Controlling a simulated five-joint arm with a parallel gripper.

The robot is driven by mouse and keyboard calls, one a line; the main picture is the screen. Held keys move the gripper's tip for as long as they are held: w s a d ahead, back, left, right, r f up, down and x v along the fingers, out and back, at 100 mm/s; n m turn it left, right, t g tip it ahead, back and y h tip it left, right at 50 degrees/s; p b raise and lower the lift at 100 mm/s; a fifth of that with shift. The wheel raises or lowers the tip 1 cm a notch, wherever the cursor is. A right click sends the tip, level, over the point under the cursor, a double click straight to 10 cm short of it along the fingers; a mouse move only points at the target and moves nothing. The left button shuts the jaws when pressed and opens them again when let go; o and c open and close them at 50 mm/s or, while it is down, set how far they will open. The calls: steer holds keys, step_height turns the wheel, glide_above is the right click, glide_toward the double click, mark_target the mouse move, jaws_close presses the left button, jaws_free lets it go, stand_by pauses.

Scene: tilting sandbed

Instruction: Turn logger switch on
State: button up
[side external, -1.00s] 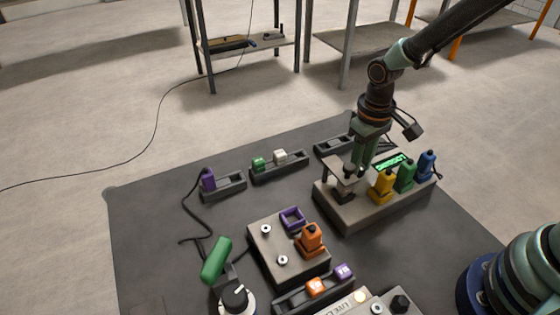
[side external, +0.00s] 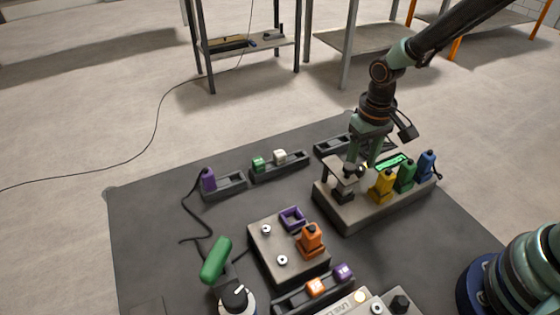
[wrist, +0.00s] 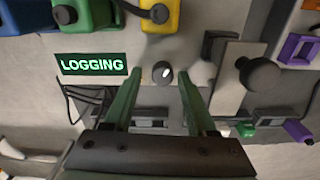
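The logger switch, a small dark round knob with a white mark (wrist: 162,72), sits on the face of a grey box (side external: 352,220). In the wrist view it lies between my fingertips, with a gap to each finger. My gripper (wrist: 158,80) is open and empty; in the side view my gripper (side external: 365,158) is over the box, between a bracket and the yellow plug. A lit green display (wrist: 91,65) beside the knob reads LOGGING; it also shows in the side view (side external: 391,161), partly behind my gripper.
Yellow (side external: 383,187), green (side external: 406,176) and blue (side external: 427,164) plugs stand on the box to the right of my gripper. A bracket with a dark knob (wrist: 258,75) stands close on the other side. A second box with an orange plug (side external: 311,240) is nearer the camera.

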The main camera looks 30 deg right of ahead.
mark_target(364, 166)
steer(key=shift+s, duration=0.1)
step_height(364, 166, up, 12)
stand_by(0.7)
steer(key=shift+s+r, duration=0.1)
steer(key=shift+r, duration=0.05)
steer(key=s+d+r+t, duration=0.5)
steer(key=s+d+r, duration=0.1)
steer(key=s+r, duration=0.1)
steer(key=shift+d+n, duration=0.35)
steer(key=shift+n, duration=0.05)
steer(key=shift+s, duration=0.1)
stand_by(0.8)
